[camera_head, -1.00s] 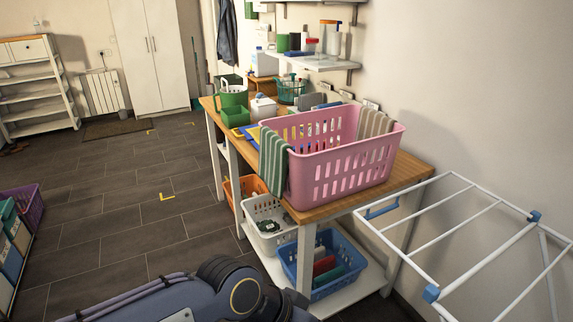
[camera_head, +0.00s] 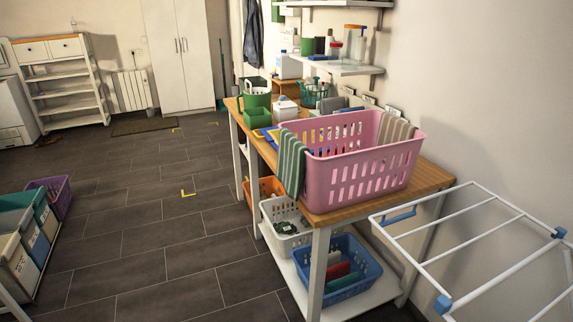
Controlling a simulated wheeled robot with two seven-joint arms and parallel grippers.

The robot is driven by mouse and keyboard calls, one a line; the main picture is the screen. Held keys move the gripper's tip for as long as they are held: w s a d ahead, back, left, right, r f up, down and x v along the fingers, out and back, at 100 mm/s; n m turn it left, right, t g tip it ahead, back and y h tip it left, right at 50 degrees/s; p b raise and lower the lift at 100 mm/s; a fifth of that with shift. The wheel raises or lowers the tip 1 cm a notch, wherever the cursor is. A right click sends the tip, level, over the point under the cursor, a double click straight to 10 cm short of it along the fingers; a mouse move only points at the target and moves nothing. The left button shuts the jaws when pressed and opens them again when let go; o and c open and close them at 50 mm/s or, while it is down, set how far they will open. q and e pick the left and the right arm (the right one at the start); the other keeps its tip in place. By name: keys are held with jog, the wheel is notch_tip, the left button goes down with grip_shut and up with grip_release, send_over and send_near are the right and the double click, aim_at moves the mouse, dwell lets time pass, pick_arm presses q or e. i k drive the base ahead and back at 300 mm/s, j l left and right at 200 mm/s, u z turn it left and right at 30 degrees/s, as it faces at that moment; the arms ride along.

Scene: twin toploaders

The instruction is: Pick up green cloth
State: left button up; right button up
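A green cloth with pale stripes (camera_head: 293,163) hangs over the left end of the pink laundry basket (camera_head: 358,184). The basket stands on the near end of the wooden table (camera_head: 436,179). A beige striped cloth (camera_head: 394,131) hangs over the basket's back right rim. The basket's far inside is partly hidden by its walls. Neither of my grippers shows in the head view.
A white drying rack (camera_head: 487,246) stands right of the table. The lower shelf holds a blue basket (camera_head: 345,283), a white basket (camera_head: 283,238) and an orange one (camera_head: 262,190). A hamper (camera_head: 22,245) and a purple crate (camera_head: 57,197) stand at left. The dark floor between is clear.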

aim_at(291, 170)
jog(key=z, duration=2.4)
jog(key=u, duration=2.4)
jog(key=i+j, duration=0.1)
jog(key=i+j+z, duration=0.35)
jog(key=i, duration=0.25)
jog(key=i+j+z, duration=0.35)
jog(key=i+j, duration=0.1)
jog(key=i, duration=0.1)
